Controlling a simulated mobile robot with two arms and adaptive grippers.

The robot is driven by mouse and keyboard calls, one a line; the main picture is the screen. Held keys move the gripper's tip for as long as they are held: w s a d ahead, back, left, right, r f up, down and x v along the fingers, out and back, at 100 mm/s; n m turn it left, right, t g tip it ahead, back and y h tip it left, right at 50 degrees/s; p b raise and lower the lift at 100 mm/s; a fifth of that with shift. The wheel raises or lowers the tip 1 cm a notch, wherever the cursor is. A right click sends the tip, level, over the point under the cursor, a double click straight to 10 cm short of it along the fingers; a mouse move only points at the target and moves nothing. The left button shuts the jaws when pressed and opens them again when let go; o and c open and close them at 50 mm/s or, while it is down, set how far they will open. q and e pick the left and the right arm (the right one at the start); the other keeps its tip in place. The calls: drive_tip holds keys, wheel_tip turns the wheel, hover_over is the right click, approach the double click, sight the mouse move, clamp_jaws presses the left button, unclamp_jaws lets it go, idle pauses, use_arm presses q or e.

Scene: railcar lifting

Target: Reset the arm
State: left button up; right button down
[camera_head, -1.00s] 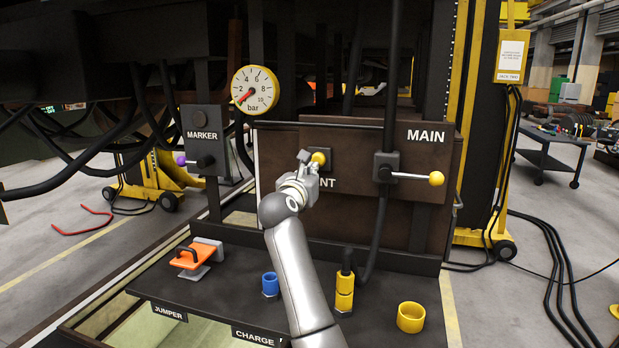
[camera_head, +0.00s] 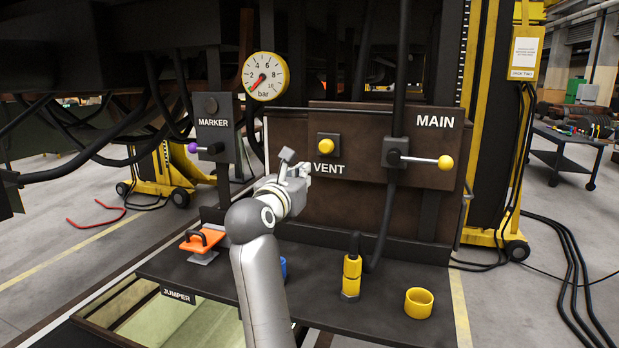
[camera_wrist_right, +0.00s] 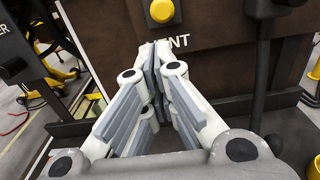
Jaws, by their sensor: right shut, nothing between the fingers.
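My right gripper (camera_head: 305,170) is shut and empty in the head view. It is in front of the dark brown panel, at the left end of the VENT label and apart from the yellow vent button (camera_head: 326,146). In the right wrist view my gripper's fingers (camera_wrist_right: 155,52) are together, below the vent button (camera_wrist_right: 161,11). My right arm reaches up from the bottom of the head view. My left gripper is not in view.
A gauge (camera_head: 265,76) hangs above. The shelf below holds an orange-handled jumper part (camera_head: 203,239), a blue piece (camera_head: 283,267), a yellow connector (camera_head: 351,275) and a yellow ring (camera_head: 418,302).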

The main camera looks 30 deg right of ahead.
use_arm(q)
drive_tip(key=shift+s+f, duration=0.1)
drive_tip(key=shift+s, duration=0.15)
use_arm(e)
drive_tip(key=shift+s+a+r, duration=0.15)
drive_tip(key=shift+s+a, duration=0.2)
drive_tip(key=shift+s, duration=0.15)
drive_tip(key=shift+s, duration=0.1)
